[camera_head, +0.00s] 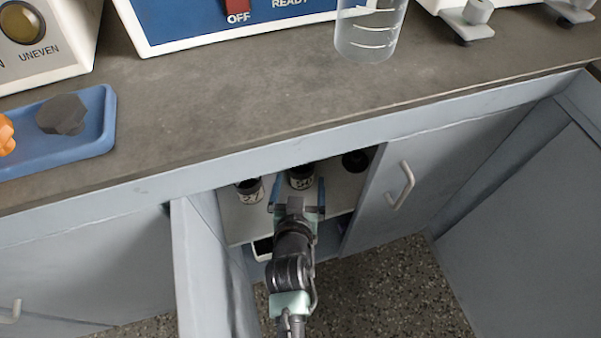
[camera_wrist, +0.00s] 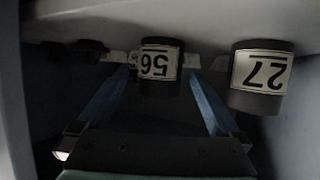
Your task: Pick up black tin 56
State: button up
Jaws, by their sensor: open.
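Black tin 56 (camera_head: 300,178) stands on a shelf inside the open cabinet, between two other tins. In the wrist view, tin 56 (camera_wrist: 159,66) appears upside down with its white label facing my gripper. My gripper (camera_head: 297,189) reaches into the cabinet from the front and is open. Its two blue fingers (camera_wrist: 158,78) point at tin 56, one to each side of it. No finger is seen pressing on the tin, and the exact gap is hard to tell.
Black tin 27 (camera_head: 250,191) stands left of tin 56, and on the right in the wrist view (camera_wrist: 261,78). Another dark tin (camera_head: 355,161) stands to the right. The open cabinet door (camera_head: 205,270) is left of my arm. The worktop (camera_head: 240,120) overhangs the shelf.

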aim_at(300, 181)
jog(key=b+x, duration=0.1)
jog(key=x, duration=0.1)
jog(key=b+x, duration=0.1)
jog(key=x, duration=0.1)
jog(key=shift+w+f+b, duration=0.15)
jog(key=shift+f+b, duration=0.15)
jog(key=shift+f, duration=0.05)
jog(key=shift+w, duration=0.4)
jog(key=c, duration=1.4)
